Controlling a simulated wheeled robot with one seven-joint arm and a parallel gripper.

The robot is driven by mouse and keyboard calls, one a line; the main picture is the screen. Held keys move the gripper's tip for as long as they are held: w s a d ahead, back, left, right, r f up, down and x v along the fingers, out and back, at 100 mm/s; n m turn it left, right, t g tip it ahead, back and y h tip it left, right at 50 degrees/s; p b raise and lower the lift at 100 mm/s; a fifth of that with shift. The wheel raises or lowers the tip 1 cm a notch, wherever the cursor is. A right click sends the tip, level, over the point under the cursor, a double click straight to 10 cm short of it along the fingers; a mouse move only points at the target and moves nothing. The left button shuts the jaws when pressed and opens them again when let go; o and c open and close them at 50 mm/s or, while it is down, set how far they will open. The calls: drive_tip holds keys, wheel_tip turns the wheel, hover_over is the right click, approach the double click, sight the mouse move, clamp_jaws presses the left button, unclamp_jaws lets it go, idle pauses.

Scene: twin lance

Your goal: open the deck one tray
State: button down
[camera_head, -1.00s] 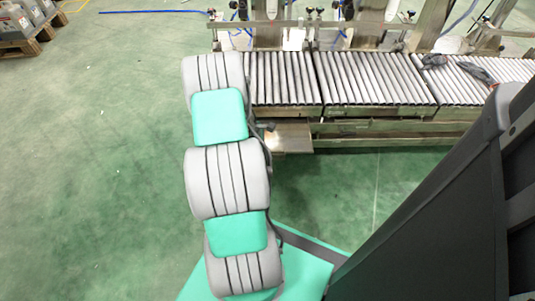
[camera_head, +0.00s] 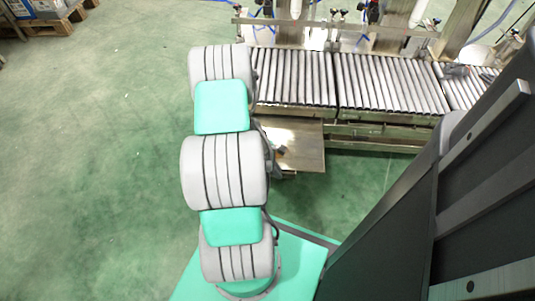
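A flat metal tray (camera_head: 303,146) sticks out from under the front of the roller conveyor, just right of my arm. Its left part is hidden behind my arm. A small dark piece lies over the tray's left side, and I cannot tell what it belongs to. My grey and green arm stretches from my base up to the conveyor's left end. My gripper is hidden behind the arm, so its fingers and any hold on the tray do not show.
The roller conveyor (camera_head: 390,82) runs across the top right, with metal posts and hoses behind it. A loaded wooden pallet (camera_head: 52,28) stands at the top left. The green floor (camera_head: 95,170) is clear on the left. My dark body fills the lower right.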

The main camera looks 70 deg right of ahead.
drive_tip(key=shift+a, duration=0.2)
drive_tip(key=c, duration=1.6)
unclamp_jaws()
drive_tip(key=shift+s, duration=0.1)
drive_tip(key=shift+c, duration=0.2)
drive_tip(key=p+v, duration=0.3)
drive_tip(key=v, duration=0.4)
drive_tip(key=shift+r, duration=0.4)
drive_tip(key=shift+a, duration=0.1)
